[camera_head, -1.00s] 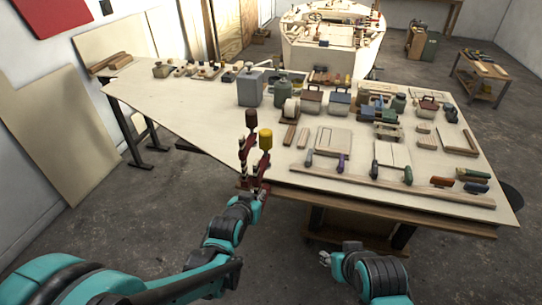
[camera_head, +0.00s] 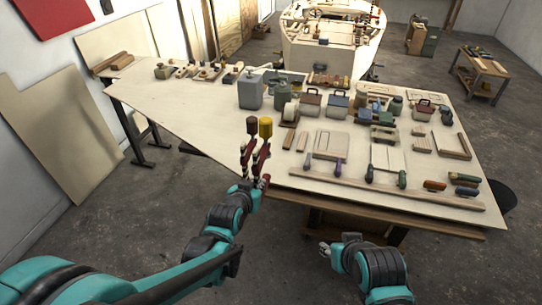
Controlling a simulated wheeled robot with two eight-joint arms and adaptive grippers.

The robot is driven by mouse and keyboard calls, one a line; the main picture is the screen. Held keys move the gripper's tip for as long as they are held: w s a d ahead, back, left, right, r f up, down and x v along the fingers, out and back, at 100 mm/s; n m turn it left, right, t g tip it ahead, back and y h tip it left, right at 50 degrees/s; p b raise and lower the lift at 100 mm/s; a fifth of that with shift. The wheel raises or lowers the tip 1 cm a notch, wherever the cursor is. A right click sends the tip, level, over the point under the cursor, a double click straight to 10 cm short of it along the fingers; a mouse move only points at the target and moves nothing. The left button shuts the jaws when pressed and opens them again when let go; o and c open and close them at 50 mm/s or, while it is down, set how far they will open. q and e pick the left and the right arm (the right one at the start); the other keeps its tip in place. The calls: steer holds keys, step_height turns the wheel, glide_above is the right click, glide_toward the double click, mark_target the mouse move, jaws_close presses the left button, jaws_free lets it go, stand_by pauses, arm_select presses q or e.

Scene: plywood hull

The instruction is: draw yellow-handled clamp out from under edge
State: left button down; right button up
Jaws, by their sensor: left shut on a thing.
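The clamp's lower jaw and the fingers overlap and are hard to make out. My right gripper (camera_head: 325,251) is low in front of the table, away from the clamps; its fingers are too small to read.
A long wooden strip (camera_head: 390,189) lies along the front edge. Handled tools, a grey can (camera_head: 250,92) and several boxes fill the middle and right. A boat hull (camera_head: 330,55) stands behind.

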mark_target(255, 163)
arm_select(q)
steer(key=shift+r+p, duration=3.65)
steer(key=shift+r, duration=1.15)
steer(key=shift+d, duration=0.1)
